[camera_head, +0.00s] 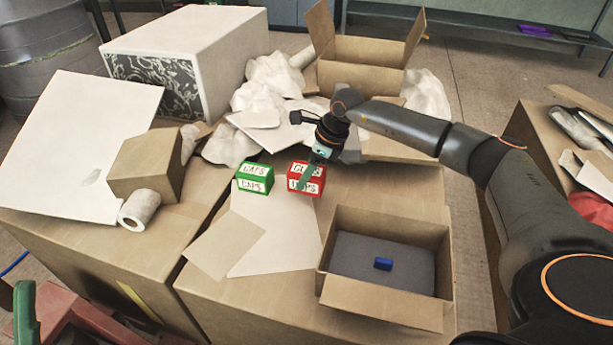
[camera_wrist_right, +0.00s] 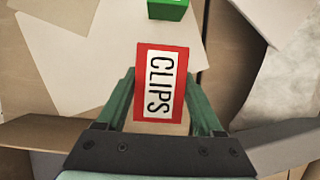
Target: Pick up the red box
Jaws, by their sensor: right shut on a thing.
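The red box (camera_head: 306,184) has white labels and stands on the cardboard surface near the middle of the head view. In the right wrist view the red box (camera_wrist_right: 161,84) shows its label "CLIPS" and lies between the two fingers. My right gripper (camera_head: 309,178) reaches down over it from the right and is shut on it. The right gripper's green fingers also show in the wrist view (camera_wrist_right: 162,100), one on each side of the box. I cannot tell whether the box is lifted. My left gripper is not in view.
A green box (camera_head: 255,179) labelled "CAPS" stands just left of the red box. An open carton (camera_head: 440,262) with grey foam and a small blue block (camera_head: 383,264) is at the lower right. Another open carton (camera_head: 362,50), crumpled white material and white sheets lie behind.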

